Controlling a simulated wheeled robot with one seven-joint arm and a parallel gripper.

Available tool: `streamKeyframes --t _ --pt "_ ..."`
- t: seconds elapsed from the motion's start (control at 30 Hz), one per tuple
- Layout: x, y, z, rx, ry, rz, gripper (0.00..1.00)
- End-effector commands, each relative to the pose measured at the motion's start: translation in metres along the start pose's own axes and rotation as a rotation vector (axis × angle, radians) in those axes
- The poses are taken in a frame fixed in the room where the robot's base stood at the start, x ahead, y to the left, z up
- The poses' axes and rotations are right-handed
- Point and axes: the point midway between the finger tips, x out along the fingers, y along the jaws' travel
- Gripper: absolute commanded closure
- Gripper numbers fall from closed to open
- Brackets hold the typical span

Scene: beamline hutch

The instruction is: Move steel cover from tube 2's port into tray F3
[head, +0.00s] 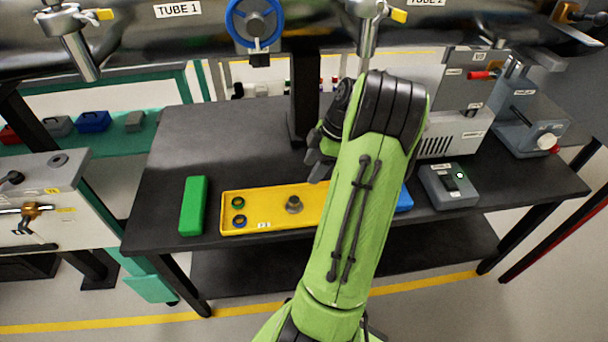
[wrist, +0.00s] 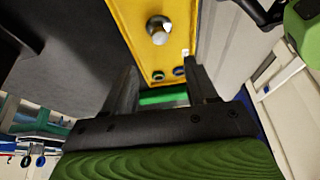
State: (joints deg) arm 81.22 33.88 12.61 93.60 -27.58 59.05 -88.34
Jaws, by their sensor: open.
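A short round grey metal piece, which looks like the steel cover (head: 294,204), sits in the yellow tray (head: 256,199), to the right of two small rings. It also shows in the wrist view (wrist: 158,28). The tray's label is too small to read surely. Tube 2 (head: 460,14) runs along the top right. A port stub (head: 367,38) with a yellow handle hangs below it, its lower end partly behind my arm. My gripper (head: 320,163) is above the table behind the tray. In the wrist view its fingers (wrist: 163,82) are apart and empty, away from the metal piece.
A green block (head: 193,205) lies left of the tray, and a blue item (head: 404,198) shows right of my arm. A grey switch box (head: 449,186) stands farther right. A dark post (head: 303,100) rises behind the tray. The table's left (head: 180,140) is clear.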

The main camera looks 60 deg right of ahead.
Motion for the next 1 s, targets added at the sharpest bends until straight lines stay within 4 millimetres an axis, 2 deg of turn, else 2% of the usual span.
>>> streamKeyframes --t 0.17,0.23,0.27,0.37,0.4,0.47,0.5,0.57,0.63,0.7,0.8,0.9,1.0 --pt "-0.002 0.000 0.000 0.001 0.000 -0.001 0.42" --pt "-0.003 -0.001 -0.010 0.002 -0.012 -0.002 0.42" --pt "-0.004 -0.003 -0.019 0.007 -0.023 -0.003 0.42" --pt "-0.011 -0.018 -0.075 0.053 -0.092 0.005 0.42" --pt "-0.015 -0.031 -0.103 0.082 -0.126 0.019 0.42" --pt "-0.020 -0.055 -0.142 0.137 -0.168 0.053 0.42" --pt "-0.023 -0.075 -0.166 0.175 -0.188 0.083 0.42" --pt "-0.029 -0.109 -0.196 0.235 -0.202 0.138 0.42" --pt "-0.035 -0.153 -0.223 0.310 -0.187 0.209 0.42" --pt "-0.040 -0.199 -0.236 0.391 -0.139 0.271 0.42" --pt "-0.043 -0.252 -0.235 0.504 -0.036 0.319 0.42" --pt "-0.043 -0.281 -0.225 0.592 0.050 0.323 0.42" --pt "-0.042 -0.292 -0.219 0.640 0.092 0.316 0.42"
